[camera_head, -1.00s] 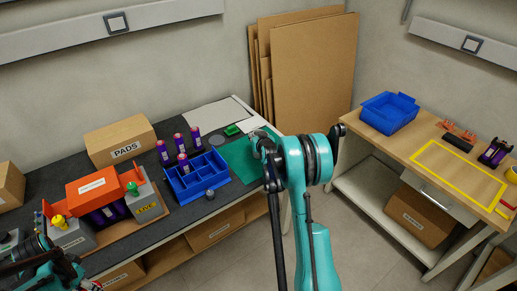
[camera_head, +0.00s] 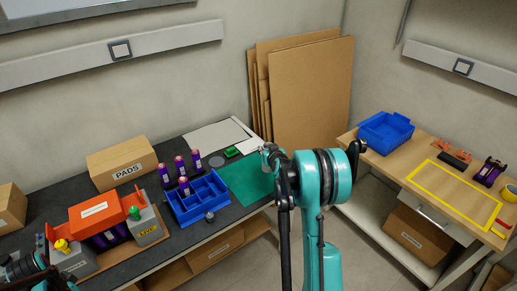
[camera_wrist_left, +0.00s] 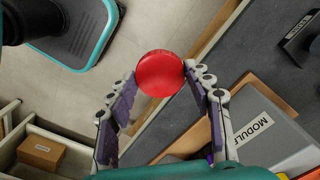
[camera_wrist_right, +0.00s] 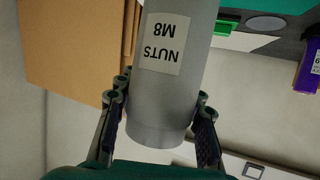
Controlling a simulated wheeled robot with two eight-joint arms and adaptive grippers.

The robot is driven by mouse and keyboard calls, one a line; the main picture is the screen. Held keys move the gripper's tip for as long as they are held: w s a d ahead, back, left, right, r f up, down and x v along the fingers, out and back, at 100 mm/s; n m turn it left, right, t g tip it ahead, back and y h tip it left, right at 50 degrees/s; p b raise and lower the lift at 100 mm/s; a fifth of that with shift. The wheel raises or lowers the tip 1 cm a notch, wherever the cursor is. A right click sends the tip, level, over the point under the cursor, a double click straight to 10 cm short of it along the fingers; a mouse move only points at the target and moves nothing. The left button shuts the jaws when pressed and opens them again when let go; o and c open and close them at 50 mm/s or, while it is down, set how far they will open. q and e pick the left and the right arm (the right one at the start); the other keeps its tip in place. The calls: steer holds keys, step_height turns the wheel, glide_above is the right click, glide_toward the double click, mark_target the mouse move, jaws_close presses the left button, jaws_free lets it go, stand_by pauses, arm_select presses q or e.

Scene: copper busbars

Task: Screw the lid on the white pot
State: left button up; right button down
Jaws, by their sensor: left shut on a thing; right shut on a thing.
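In the right wrist view my right gripper (camera_wrist_right: 160,98) is shut on a pale grey cylindrical pot (camera_wrist_right: 165,115). Its white label reads "NUTS M8" and appears upside down; the far end is cut off by the frame's top. In the left wrist view my left gripper (camera_wrist_left: 160,82) is shut on a round red lid (camera_wrist_left: 160,70), held by its sides at the fingertips. Lid and pot are apart; neither wrist view shows both. In the head view my right gripper (camera_head: 270,158) is at the middle, mostly hidden by its arm. My left arm shows only at the bottom left corner.
The dark bench on the left carries a blue divided bin (camera_head: 197,203), purple cylinders, a PADS carton (camera_head: 122,165), an orange-topped fixture (camera_head: 97,208) and a green mat (camera_head: 247,178). A wooden table on the right holds a blue crate (camera_head: 386,132). Cardboard sheets (camera_head: 310,90) lean behind.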

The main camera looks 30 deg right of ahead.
arm_select(q)
step_height(320, 180, up, 2)
steer(key=shift+r+p, duration=0.2)
steer(key=shift+p, duration=0.7)
arm_select(e)
steer(key=s+d+r, duration=0.4)
steer(key=s, duration=0.1)
steer(key=shift+s, duration=0.25)
steer(key=shift+r, duration=0.1)
arm_select(q)
steer(key=d+n, duration=0.8)
steer(key=d, duration=0.2)
steer(key=shift+w+d+r, duration=0.25)
steer(key=shift+w+d, duration=0.05)
steer(key=shift+d, duration=0.05)
arm_select(e)
steer(key=s+a+r+n+y, duration=0.2)
steer(key=s+a, duration=0.2)
steer(key=a, duration=0.7)
steer(key=s+a+r+n+y, duration=0.1)
steer(key=s+a+n+y, duration=0.1)
steer(key=a, duration=1)
steer(key=s+a+r+n+y, duration=0.2)
steer(key=s+a, duration=0.4)
steer(key=a, duration=0.6)
steer(key=shift+s+r+n+y, duration=0.35)
steer(key=shift+n+y, duration=0.15)
steer(key=shift+y, duration=0.6)
